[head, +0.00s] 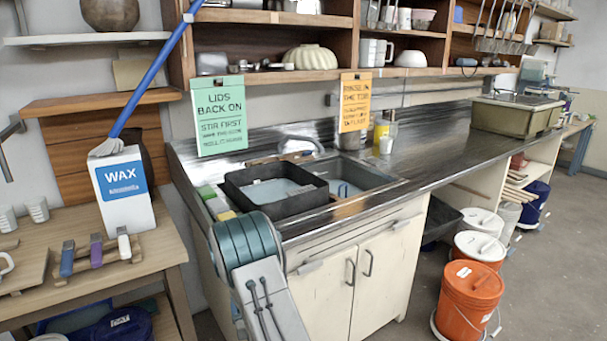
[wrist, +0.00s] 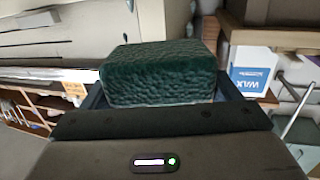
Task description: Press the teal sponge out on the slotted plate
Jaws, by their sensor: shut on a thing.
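The teal sponge (wrist: 158,75) is a dark, rough-surfaced block close in front of the wrist camera. My gripper (wrist: 160,88) is shut on it, with dark finger parts showing at its left and right sides. The sponge's underside and far side are hidden. In the head view my arm rises at the bottom, left of the cupboard doors, but the gripper and sponge do not show there. I cannot make out the slotted plate in either view.
A black tub (head: 233,197) of liquid sits at the metal sink (head: 352,178). Small coloured blocks (head: 216,204) line the counter's left end. A WAX box (head: 123,188) with a blue-handled tool stands on the wooden table (head: 150,254). Buckets (head: 467,305) stand on the floor at right.

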